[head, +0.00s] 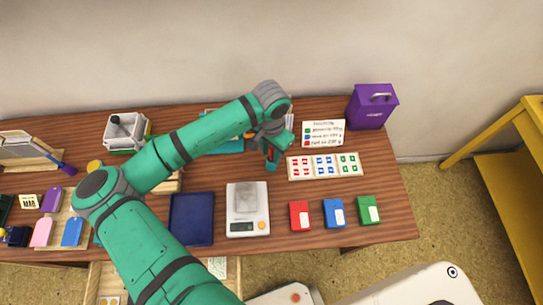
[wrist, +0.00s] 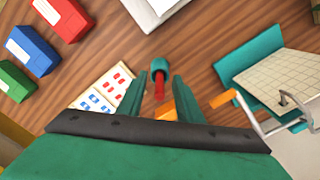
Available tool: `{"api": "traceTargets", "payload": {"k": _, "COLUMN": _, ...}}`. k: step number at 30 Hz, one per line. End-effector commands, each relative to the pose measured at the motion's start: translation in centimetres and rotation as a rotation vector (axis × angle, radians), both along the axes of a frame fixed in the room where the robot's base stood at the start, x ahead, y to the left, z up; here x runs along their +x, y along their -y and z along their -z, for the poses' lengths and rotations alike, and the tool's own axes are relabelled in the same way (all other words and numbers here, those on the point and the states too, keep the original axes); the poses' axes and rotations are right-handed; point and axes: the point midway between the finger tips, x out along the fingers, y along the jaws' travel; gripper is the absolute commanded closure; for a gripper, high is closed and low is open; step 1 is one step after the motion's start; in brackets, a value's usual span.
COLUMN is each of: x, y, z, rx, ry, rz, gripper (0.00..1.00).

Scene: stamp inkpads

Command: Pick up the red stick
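The red stick (wrist: 160,88) shows in the wrist view between my gripper's two fingers, with a round teal piece (wrist: 160,64) at its far end. I cannot tell whether that piece is part of the stick. My gripper (wrist: 161,76) is open, with a gap visible on each side of the stick. In the head view my gripper (head: 271,158) is low over the back middle of the table, left of the card tray, and a bit of red shows at it. My arm hides part of this area.
An orange stick (wrist: 222,98) lies close by. A white tray of coloured cards (head: 325,178), a purple box (head: 372,107) and a price sign (head: 323,132) are to the right. A scale (head: 248,222) and red (head: 300,216), blue (head: 334,213) and green (head: 368,210) boxes line the front.

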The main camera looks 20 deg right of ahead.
Motion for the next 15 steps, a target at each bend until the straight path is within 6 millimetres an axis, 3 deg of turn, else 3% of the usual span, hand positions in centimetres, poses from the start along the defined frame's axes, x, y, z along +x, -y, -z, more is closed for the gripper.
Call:
{"api": "traceTargets", "payload": {"k": 7, "x": -0.03, "y": 0.12, "z": 0.24, "rx": 0.000, "ry": 0.000, "rz": 0.002, "gripper": 0.68}}
{"api": "traceTargets", "payload": {"k": 11, "x": -0.05, "y": 0.19, "z": 0.22, "rx": 0.000, "ry": 0.000, "rz": 0.004, "gripper": 0.96}}
{"api": "traceTargets", "payload": {"k": 15, "x": -0.07, "y": 0.23, "z": 0.21, "rx": 0.000, "ry": 0.000, "rz": 0.004, "gripper": 1.00}}
